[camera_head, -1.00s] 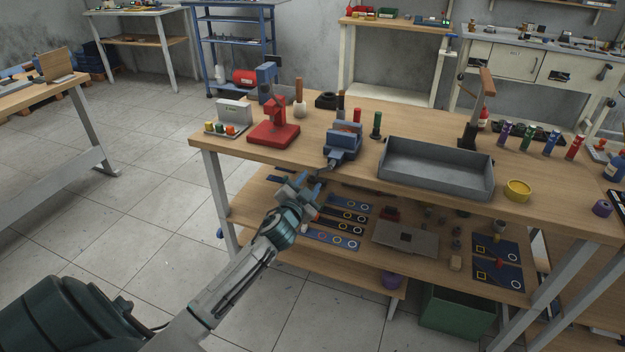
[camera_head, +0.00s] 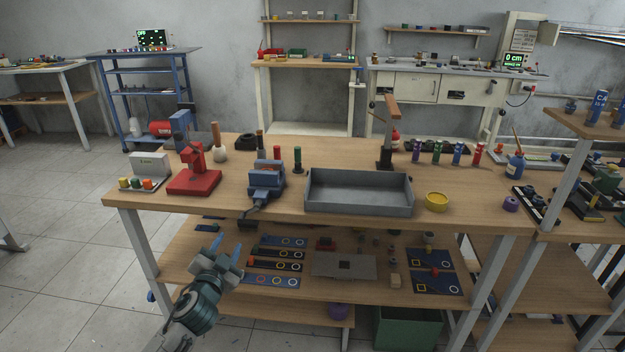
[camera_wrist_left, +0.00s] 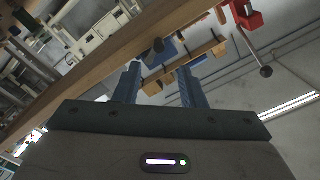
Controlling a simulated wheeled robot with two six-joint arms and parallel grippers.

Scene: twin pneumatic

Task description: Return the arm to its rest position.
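My left gripper (camera_head: 226,250) is in front of the workbench (camera_head: 330,222), at its left part and below the level of the top. Its two blue fingers stand apart with nothing between them. In the left wrist view the gripper (camera_wrist_left: 160,82) also shows open and empty, with the underside of the bench edge (camera_wrist_left: 150,42) beyond it. My right gripper is in neither view.
On the bench stand a red press (camera_head: 195,178), a blue vise (camera_head: 267,178), a grey tray (camera_head: 358,208) and a yellow ring (camera_head: 437,201). The lower shelf (camera_head: 205,240) holds mats and parts. A green bin (camera_head: 408,330) is below. The floor at left is clear.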

